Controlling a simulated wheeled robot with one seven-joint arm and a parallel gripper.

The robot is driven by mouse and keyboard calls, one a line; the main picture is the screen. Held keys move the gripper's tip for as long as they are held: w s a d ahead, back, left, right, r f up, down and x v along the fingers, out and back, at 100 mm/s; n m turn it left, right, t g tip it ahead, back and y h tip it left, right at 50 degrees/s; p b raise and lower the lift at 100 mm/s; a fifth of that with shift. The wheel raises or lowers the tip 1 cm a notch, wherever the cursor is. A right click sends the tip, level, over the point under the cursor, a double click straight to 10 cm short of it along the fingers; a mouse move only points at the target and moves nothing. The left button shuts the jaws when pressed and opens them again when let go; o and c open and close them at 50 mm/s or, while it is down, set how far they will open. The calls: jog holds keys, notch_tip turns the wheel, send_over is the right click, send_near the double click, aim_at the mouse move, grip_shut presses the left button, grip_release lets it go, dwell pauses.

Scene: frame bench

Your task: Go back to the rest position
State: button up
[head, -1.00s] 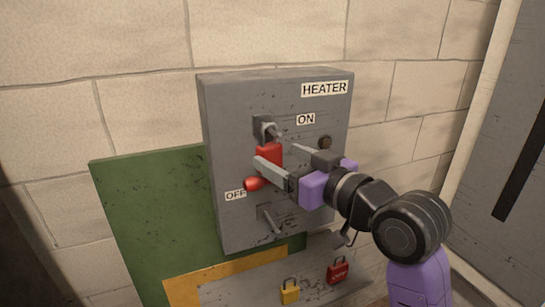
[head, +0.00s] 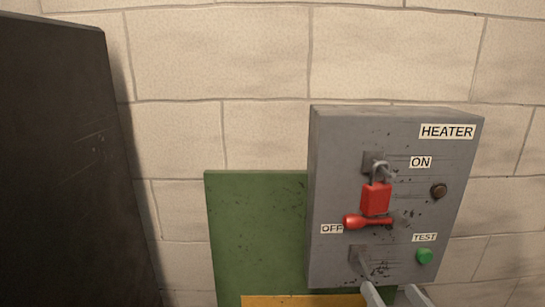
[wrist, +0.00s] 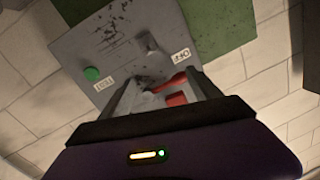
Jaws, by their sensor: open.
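My gripper (head: 393,297) shows only as two finger ends at the bottom edge of the head view, in front of the heater box (head: 335,140). In the wrist view its fingers (wrist: 165,88) are apart, with no object gripped between them. A red padlock (head: 376,199) hangs by its shackle at the metal fitting near the ON label. Whether the shackle is closed is too small to tell. The red handle (head: 365,221) lies level just below it, its knob toward the OFF label. The handle also shows beyond the fingers in the wrist view (wrist: 170,83).
A green board (head: 255,230) stands behind the box at left, with a yellow strip (head: 300,300) below. A dark cabinet (head: 65,160) stands at far left.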

jog(key=s+a+f+m+g+h, duration=0.1)
jog(key=s+f+h, duration=0.2)
jog(key=s+f, duration=1.15)
jog(key=s+n+g, duration=0.1)
jog(key=s+n, duration=0.1)
jog(key=s, duration=1.6)
jog(key=shift+s+d+n+y, duration=0.2)
jog(key=shift+s+n+y, duration=0.1)
jog(key=shift+s+y, duration=0.1)
